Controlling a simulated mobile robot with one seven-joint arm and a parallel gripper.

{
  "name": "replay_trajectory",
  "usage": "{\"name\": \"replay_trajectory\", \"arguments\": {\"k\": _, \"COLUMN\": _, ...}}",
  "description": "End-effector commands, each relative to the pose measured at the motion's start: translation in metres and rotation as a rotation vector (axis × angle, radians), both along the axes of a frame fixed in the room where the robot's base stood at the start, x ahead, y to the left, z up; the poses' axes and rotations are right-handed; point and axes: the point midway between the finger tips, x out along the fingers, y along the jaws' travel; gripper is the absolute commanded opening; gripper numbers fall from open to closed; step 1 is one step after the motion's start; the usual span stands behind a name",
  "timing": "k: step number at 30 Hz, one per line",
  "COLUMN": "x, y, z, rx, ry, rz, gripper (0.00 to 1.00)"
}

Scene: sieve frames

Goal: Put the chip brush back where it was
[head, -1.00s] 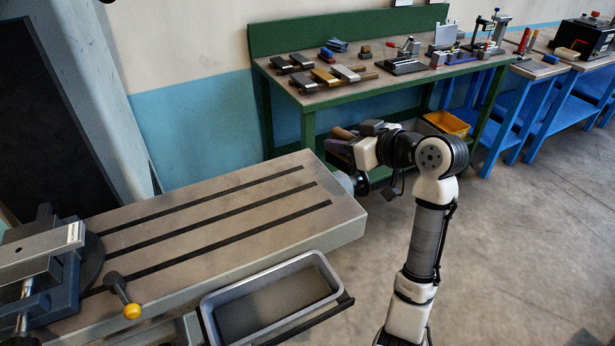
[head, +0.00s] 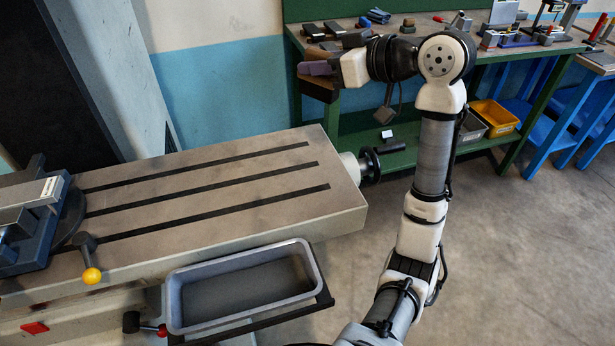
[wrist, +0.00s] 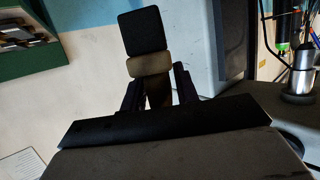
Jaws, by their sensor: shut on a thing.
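The chip brush shows in the wrist view, with a black bristle block (wrist: 142,30), a tan band and a brown handle. My gripper (wrist: 158,92) is shut on the handle, with a dark finger on either side. The bristle end points away from the wrist. In the head view my gripper (head: 316,69) is up in front of the left end of the green workbench (head: 415,90), beyond the far right end of the machine table.
The slotted machine table (head: 230,225) is mostly bare, with a vise (head: 30,215) at its left and a yellow-knobbed lever (head: 92,276). A grey tray (head: 245,290) is in front. Tools crowd the workbench top; a yellow bin (head: 495,116) is on its lower shelf. Floor at right is clear.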

Motion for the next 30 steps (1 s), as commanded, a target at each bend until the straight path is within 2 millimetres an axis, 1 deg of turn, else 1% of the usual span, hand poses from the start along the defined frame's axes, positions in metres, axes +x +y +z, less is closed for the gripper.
{"name": "replay_trajectory", "arguments": {"k": 3, "x": -0.019, "y": 0.005, "z": 0.026, "rx": -0.009, "ry": -0.008, "rz": 0.052, "gripper": 0.05}}
{"name": "replay_trajectory", "arguments": {"k": 7, "x": -0.039, "y": 0.012, "z": 0.051, "rx": -0.018, "ry": -0.001, "rz": 0.1, "gripper": 0.05}}
{"name": "replay_trajectory", "arguments": {"k": 11, "x": -0.053, "y": 0.018, "z": 0.067, "rx": -0.026, "ry": 0.005, "rz": 0.129, "gripper": 0.05}}
{"name": "replay_trajectory", "arguments": {"k": 14, "x": -0.058, "y": 0.019, "z": 0.069, "rx": -0.028, "ry": 0.011, "rz": 0.14, "gripper": 0.05}}
{"name": "replay_trajectory", "arguments": {"k": 17, "x": -0.059, "y": 0.019, "z": 0.057, "rx": -0.026, "ry": 0.015, "rz": 0.142, "gripper": 0.05}}
{"name": "replay_trajectory", "arguments": {"k": 30, "x": -0.06, "y": 0.019, "z": -0.05, "rx": -0.025, "ry": 0.015, "rz": 0.141, "gripper": 0.05}}
